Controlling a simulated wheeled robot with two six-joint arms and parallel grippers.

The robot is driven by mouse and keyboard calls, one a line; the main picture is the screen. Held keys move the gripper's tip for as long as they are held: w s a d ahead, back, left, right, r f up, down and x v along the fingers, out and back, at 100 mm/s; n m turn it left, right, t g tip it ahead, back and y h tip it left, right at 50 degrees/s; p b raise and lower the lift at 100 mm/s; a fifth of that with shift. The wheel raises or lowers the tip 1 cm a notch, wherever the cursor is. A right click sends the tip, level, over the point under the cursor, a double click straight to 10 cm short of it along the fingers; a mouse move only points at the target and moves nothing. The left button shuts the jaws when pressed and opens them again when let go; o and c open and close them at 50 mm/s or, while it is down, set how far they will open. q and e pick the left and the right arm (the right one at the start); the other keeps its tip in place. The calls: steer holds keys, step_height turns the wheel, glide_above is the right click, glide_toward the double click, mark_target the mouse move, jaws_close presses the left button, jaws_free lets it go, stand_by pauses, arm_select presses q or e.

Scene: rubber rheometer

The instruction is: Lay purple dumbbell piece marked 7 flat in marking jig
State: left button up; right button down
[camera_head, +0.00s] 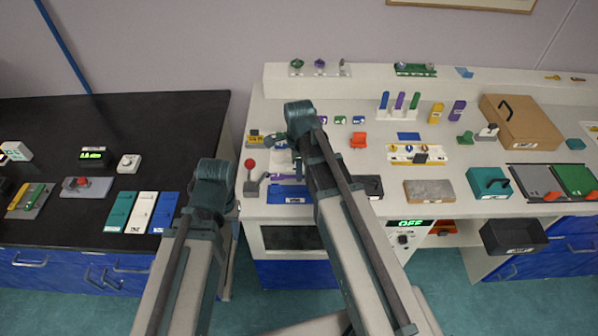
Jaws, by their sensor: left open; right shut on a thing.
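My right arm reaches over the white bench, and its gripper (297,165) is shut, mostly hidden by the arm. A small purple patch (286,177) shows beside it, which looks like the purple dumbbell piece; the 7 cannot be read. Below the patch, a blue labelled fixture (290,196) lies at the bench's front edge, partly covered by my arm. It may be the marking jig, but the label is too small to read. Whether the piece touches the fixture cannot be told. My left arm stands between the benches; its fingers do not show.
A red-knobbed lever device (250,165) stands left of the fixture. A black box (369,187), a grey slab (429,191) and a teal box (488,182) line the front to the right. A rack (398,104) with coloured pieces stands behind. The black bench (150,120) has free room at its back.

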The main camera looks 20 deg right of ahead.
mark_target(299, 190)
steer(key=shift+f+b, duration=2.3)
steer(key=shift+f, duration=0.2)
steer(key=shift+f+b, duration=0.55)
steer(key=c, duration=0.9)
jaws_free()
steer(key=shift+o, duration=0.2)
steer(key=shift+r, duration=0.15)
step_height(299, 190, up, 14)
steer(key=p, duration=1.4)
steer(key=shift+f, duration=0.2)
